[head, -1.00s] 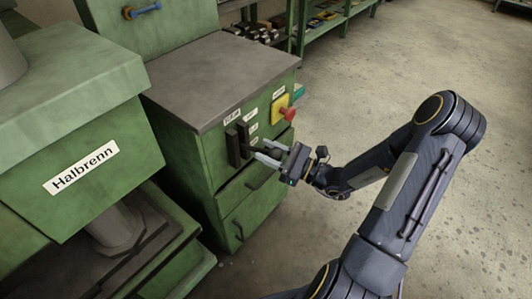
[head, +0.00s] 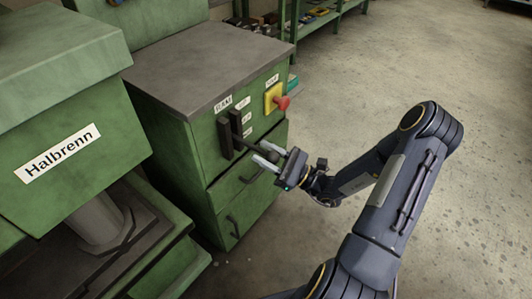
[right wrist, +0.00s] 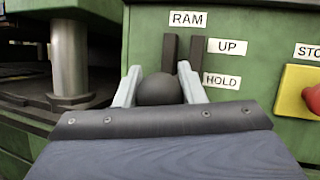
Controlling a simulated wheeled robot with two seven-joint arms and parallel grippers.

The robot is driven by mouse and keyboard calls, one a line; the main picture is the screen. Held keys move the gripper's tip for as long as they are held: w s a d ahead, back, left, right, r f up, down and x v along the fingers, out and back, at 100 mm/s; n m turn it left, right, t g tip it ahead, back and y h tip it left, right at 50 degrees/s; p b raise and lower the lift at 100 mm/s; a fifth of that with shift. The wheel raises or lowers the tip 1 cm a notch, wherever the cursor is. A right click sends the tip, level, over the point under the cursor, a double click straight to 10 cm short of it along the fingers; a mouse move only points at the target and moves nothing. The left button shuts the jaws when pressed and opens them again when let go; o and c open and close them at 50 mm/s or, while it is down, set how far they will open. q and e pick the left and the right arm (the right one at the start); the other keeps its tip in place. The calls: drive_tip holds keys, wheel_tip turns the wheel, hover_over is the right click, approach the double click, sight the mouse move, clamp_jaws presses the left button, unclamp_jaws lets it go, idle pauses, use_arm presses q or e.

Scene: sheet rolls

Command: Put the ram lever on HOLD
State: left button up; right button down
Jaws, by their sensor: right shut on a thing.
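The ram lever sits on a dark slotted plate (head: 226,138) on the front of the green cabinet. Its round black knob (right wrist: 158,90) is between the two pale fingers of my right gripper (head: 263,158), which is shut on it. In the right wrist view the knob appears slightly below and left of the HOLD label (right wrist: 221,80). The UP label (right wrist: 227,47) is above that, and the RAM label (right wrist: 188,19) tops the plate. The lever's root and the lowest label are hidden from the wrist view. My left gripper is not in view.
A yellow box (head: 269,100) with a red stop button (head: 283,103) is right of the lever. Drawers with dark handles lie below. The green Halbrenn press (head: 115,125) stands left, with its metal column under it. The concrete floor at right is clear.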

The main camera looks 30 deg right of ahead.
drive_tip(key=shift+f, duration=0.15)
drive_tip(key=c, duration=0.9)
unclamp_jaws()
drive_tip(key=shift+s, duration=0.1)
drive_tip(key=shift+c, duration=0.2)
drive_tip(key=v, duration=0.7)
drive_tip(key=shift+s+d, duration=0.3)
drive_tip(key=shift+f, duration=0.1)
